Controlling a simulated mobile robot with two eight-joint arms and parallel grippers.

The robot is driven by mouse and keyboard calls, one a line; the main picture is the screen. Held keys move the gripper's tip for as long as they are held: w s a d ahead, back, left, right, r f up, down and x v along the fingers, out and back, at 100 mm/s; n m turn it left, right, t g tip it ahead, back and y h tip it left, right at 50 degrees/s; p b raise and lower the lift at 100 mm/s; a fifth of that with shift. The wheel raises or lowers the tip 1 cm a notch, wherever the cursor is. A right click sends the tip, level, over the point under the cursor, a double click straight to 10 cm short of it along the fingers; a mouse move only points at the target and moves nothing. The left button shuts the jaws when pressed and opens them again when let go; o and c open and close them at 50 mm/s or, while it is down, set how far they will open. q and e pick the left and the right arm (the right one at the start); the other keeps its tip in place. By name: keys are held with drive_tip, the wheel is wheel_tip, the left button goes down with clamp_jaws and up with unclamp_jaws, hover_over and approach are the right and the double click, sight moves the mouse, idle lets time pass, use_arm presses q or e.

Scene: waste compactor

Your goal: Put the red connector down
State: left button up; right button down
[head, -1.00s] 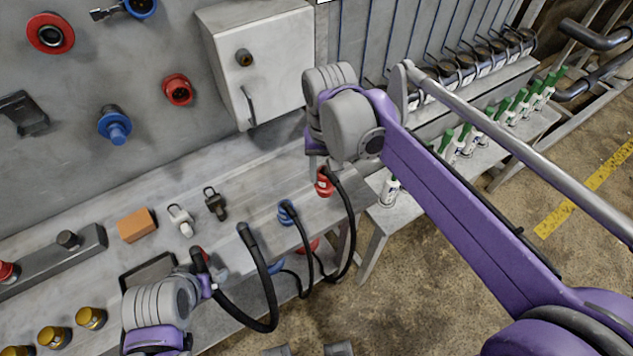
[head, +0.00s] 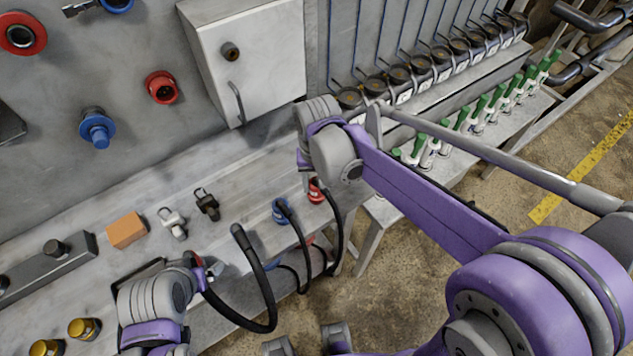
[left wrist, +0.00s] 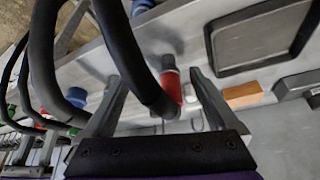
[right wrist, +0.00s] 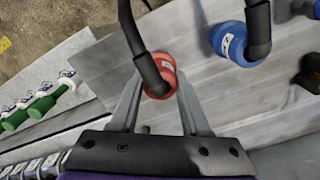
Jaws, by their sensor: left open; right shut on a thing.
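My right gripper (right wrist: 158,95) is shut on a red connector (right wrist: 160,75) with a black cable. In the head view, this connector (head: 316,192) is at the right end of the grey workbench (head: 240,180), right of a blue connector (head: 281,211). It is on or just above the bench top; I cannot tell whether it touches. My left gripper (left wrist: 160,88) is open, with its fingers on either side of another red connector (left wrist: 171,80) with a black cable. In the head view, that connector is mostly hidden by my left gripper (head: 197,268).
An orange block (head: 126,230), a white padlock (head: 172,223) and a black padlock (head: 206,204) lie on the bench. Black cables (head: 262,285) loop over its front edge. Green-capped bottles (head: 480,112) stand on a rack at the right. A grey cabinet (head: 245,60) hangs above.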

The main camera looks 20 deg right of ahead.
drive_tip(key=shift+c, duration=1.9)
unclamp_jaws()
drive_tip(key=shift+f, duration=0.1)
use_arm(q)
drive_tip(key=shift+w+r+p, duration=0.25)
drive_tip(key=shift+r+p, duration=0.25)
drive_tip(key=shift+r, duration=0.15)
use_arm(e)
wheel_tip(320, 180, up, 11)
drive_tip(key=shift+r, duration=0.4)
drive_tip(key=shift+s+r, duration=0.1)
drive_tip(key=s+d+f+n+t, duration=0.2)
drive_tip(key=s+d+f+t, duration=0.3)
drive_tip(key=s+f, duration=0.5)
drive_tip(key=s+d, duration=0.1)
drive_tip(key=s, duration=0.2)
drive_tip(key=shift+s+d+f, duration=0.3)
